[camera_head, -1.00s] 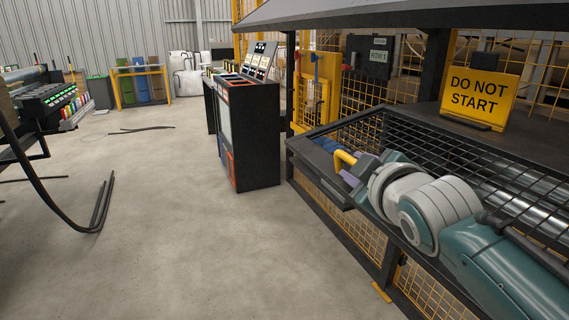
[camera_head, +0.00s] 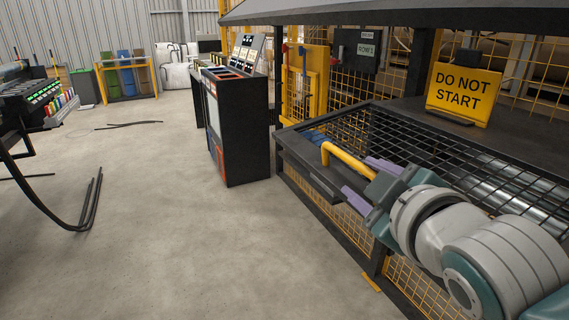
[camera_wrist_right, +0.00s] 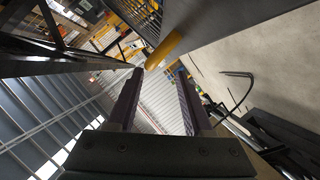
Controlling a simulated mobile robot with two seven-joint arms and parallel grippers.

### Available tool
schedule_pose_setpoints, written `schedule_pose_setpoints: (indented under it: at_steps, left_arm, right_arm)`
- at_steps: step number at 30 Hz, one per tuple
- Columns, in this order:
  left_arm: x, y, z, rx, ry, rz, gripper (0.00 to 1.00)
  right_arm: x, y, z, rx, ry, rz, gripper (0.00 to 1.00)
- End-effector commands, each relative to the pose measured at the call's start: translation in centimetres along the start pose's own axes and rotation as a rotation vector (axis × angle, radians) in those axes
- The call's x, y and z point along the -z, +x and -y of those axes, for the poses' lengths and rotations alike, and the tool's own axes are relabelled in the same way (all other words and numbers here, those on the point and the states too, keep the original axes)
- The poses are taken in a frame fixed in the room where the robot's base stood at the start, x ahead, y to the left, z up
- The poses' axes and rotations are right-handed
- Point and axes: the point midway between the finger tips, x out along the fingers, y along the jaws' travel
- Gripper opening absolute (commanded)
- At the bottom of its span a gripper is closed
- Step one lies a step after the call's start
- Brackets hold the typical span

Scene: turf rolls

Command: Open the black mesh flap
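The black mesh flap (camera_head: 400,140) lies flat and closed over metal rollers on the right side of the head view. A yellow bar handle (camera_head: 346,157) stands at its front left edge. My right gripper (camera_head: 356,174) has its two purple fingers spread, one on each side of the handle's near end. In the right wrist view the fingers (camera_wrist_right: 159,72) are apart, with the yellow handle (camera_wrist_right: 164,50) at or just beyond their tips. I cannot tell whether they touch it. My left gripper is not in view.
A yellow "DO NOT START" sign (camera_head: 463,92) stands on the dark ledge behind the flap. A black control cabinet (camera_head: 238,130) stands left of the machine. A dark hood (camera_head: 400,12) hangs above. The concrete floor (camera_head: 180,220) is clear in front.

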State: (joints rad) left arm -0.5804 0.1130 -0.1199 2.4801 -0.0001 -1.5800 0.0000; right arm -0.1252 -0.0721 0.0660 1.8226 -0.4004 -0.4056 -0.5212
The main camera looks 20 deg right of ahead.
Motion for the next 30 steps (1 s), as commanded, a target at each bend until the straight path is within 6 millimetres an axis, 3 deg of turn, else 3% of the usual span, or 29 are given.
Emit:
schedule_pose_setpoints:
  at_steps: [15,30]
  left_arm:
    - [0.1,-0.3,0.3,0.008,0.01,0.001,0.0]
    - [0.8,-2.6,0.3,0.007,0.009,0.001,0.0]
  right_arm:
    - [0.0,-1.2,0.1,0.003,0.002,0.002,0.47]
    - [0.1,-5.0,-0.1,0.003,0.002,0.002,0.47]
